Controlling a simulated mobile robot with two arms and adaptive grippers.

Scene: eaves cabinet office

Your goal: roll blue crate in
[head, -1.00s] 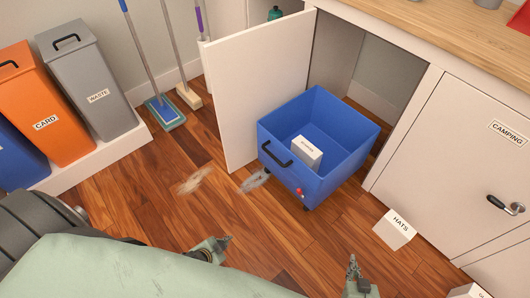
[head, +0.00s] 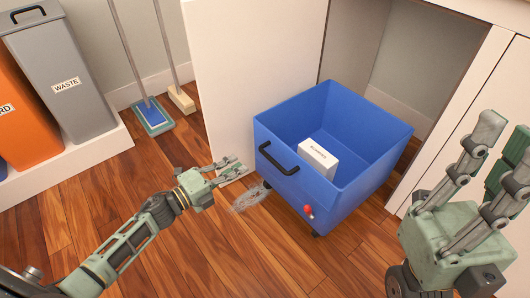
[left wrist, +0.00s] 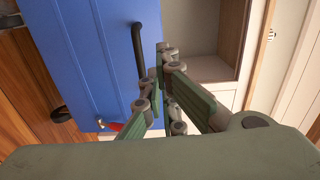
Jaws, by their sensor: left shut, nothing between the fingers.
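The blue crate (head: 330,205) stands on small casters on the wood floor, in front of the open cabinet bay and partly at its mouth. It has a black handle (head: 278,158) and a red knob (head: 308,211) on its near sides. A white box (head: 318,160) lies inside. My left gripper (head: 240,170) is shut and empty, low beside the crate's handle side; contact is unclear. The left wrist view shows the crate's blue face (left wrist: 85,60) and handle (left wrist: 138,45) just beyond the fingers. My right gripper (head: 508,135) is raised at the right, open and empty.
The cabinet's white door (head: 240,80) stands open left of the crate. The bay (head: 400,60) behind is open. A grey waste bin (head: 65,75), an orange bin (head: 20,130) and mops (head: 153,117) stand at the left. A grey dust patch (head: 248,198) lies near the crate.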

